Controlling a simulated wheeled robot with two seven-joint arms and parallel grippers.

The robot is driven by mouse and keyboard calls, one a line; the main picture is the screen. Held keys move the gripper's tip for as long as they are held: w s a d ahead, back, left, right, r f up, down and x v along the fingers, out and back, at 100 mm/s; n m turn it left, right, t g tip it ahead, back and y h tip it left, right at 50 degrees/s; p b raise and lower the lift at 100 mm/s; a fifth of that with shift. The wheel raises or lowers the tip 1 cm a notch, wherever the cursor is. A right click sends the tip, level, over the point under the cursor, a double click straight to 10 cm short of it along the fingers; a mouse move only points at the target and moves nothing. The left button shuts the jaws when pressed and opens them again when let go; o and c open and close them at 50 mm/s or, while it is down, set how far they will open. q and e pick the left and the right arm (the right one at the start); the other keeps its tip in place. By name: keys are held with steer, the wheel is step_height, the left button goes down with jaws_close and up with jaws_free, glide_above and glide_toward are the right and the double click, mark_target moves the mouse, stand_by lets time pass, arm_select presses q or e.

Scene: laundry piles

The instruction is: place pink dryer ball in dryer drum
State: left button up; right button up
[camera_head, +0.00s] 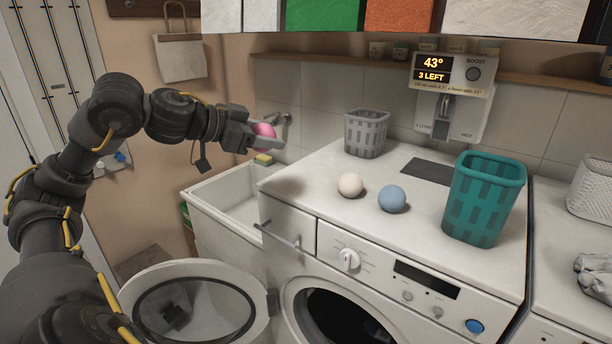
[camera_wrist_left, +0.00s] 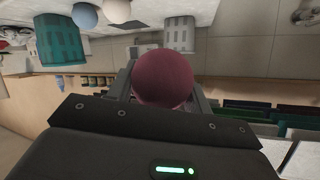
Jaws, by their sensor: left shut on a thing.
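My left gripper (camera_head: 262,141) is shut on the pink dryer ball (camera_head: 264,130) and holds it in the air above the white sink, at the left of the machine top. The ball also shows large between the fingers in the left wrist view (camera_wrist_left: 163,78). The dryer drum (camera_head: 340,318) is the dark round opening at the bottom of the head view, below and to the right of the gripper. Its round door (camera_head: 250,272) stands open to the left. The drum's inside is mostly cut off by the frame. My right gripper is not in view.
A white ball (camera_head: 350,185) and a blue ball (camera_head: 392,199) lie on the machine top. A grey basket (camera_head: 366,134) and a teal basket (camera_head: 484,198) stand there too.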

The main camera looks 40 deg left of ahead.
arm_select(q)
steer(key=w+p, duration=0.3)
steer(key=w, duration=0.1)
steer(key=p, duration=0.3)
glide_above(308, 178)
steer(key=s, duration=0.2)
step_height(308, 178, down, 8)
steer(key=shift+w+r, duration=0.1)
steer(key=shift+w+f, duration=0.45)
steer(key=shift+f, duration=0.1)
steer(key=f+p, duration=0.2)
steer(key=f, duration=0.1)
steer(key=shift+w+f, duration=0.1)
steer(key=shift+w, duration=0.25)
steer(key=shift+f, duration=0.1)
steer(key=shift+d, duration=0.1)
steer(key=shift+f, duration=0.25)
steer(key=o, duration=1)
steer(key=shift+c, duration=0.2)
